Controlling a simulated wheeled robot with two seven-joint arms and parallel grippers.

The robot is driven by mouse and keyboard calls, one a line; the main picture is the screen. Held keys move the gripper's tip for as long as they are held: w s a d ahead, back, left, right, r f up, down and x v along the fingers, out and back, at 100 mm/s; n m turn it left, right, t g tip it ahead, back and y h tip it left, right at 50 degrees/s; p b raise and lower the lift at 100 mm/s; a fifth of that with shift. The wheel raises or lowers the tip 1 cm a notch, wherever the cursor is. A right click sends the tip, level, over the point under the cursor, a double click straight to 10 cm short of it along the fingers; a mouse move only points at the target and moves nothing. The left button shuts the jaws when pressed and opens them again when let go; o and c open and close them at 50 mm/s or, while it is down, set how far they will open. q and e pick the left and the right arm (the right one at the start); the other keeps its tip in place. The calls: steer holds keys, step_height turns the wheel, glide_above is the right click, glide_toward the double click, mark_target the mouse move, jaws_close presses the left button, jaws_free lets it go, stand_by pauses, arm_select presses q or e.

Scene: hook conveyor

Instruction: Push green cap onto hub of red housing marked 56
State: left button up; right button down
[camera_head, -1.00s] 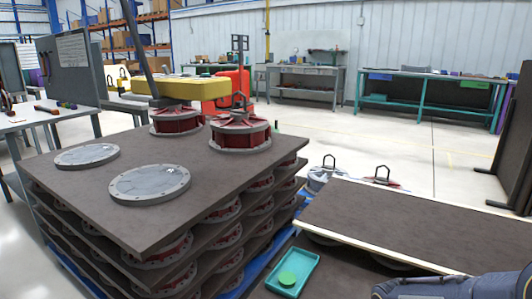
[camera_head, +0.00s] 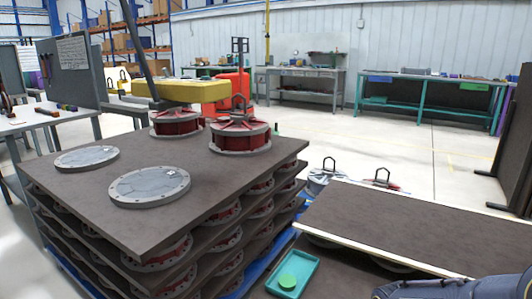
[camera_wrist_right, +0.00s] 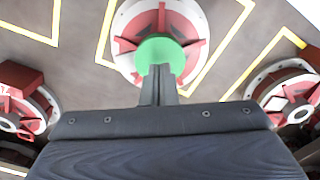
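In the right wrist view, a red housing (camera_wrist_right: 196,21) with a pale rim lies on the floor-like surface inside a yellow outline. A round green cap (camera_wrist_right: 160,46) covers its middle. My right gripper (camera_wrist_right: 160,70) has its two fingers together, their tips over the cap's near edge. I cannot tell whether they touch it, or whether the cap is fully seated on the hub. No number 56 is readable. In the head view, a green disc (camera_head: 288,281) lies in a teal tray (camera_head: 309,264). My left gripper is out of view.
More red housings stand at the left (camera_wrist_right: 30,85) and right (camera_wrist_right: 283,92) of the wrist view. In the head view, stacked dark boards (camera_head: 130,230) carry housings and grey discs. A dark panel (camera_head: 400,225) with a pale edge lies at the right.

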steer(key=shift+f+b, duration=0.65)
steer(key=shift+f, duration=0.2)
stand_by(0.4)
steer(key=shift+r, duration=0.15)
step_height(320, 180, up, 7)
steer(key=p, duration=0.6)
